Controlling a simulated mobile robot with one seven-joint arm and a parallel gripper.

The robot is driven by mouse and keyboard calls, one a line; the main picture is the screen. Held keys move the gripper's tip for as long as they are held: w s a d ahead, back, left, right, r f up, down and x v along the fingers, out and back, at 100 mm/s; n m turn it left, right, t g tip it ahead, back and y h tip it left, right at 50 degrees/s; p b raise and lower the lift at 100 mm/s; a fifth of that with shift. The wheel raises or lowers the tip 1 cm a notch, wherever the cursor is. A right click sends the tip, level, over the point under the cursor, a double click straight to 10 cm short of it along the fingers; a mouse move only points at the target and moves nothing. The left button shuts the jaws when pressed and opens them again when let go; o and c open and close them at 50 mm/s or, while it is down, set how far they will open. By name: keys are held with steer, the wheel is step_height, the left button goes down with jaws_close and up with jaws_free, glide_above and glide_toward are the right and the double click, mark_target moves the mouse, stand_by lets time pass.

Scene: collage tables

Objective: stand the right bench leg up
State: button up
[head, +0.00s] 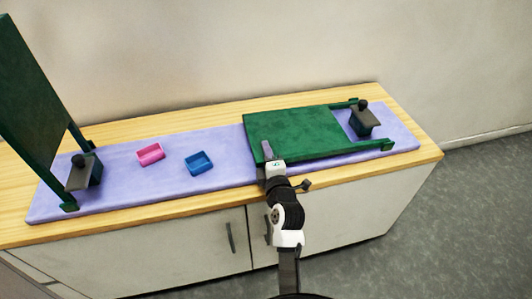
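The right bench leg (300,134) is a dark green panel with two bars at its right end. It lies flat on the purple mat (225,135) on the right part of the counter. A dark block with a grey plate and a black knob (364,117) sits between its bars. My gripper (267,150) is at the front left corner of the panel, seen from behind. A grey finger part overlaps the panel's left edge; I cannot tell whether it touches it or how far the fingers are apart.
Another green leg (32,90) stands upright, a bit tilted, at the far left, with a similar block (82,172) at its foot. A pink tray (150,153) and a blue tray (199,163) lie on the mat between. The wooden counter (215,206) has a wall behind.

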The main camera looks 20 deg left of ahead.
jaws_close()
steer(key=shift+r, duration=0.15)
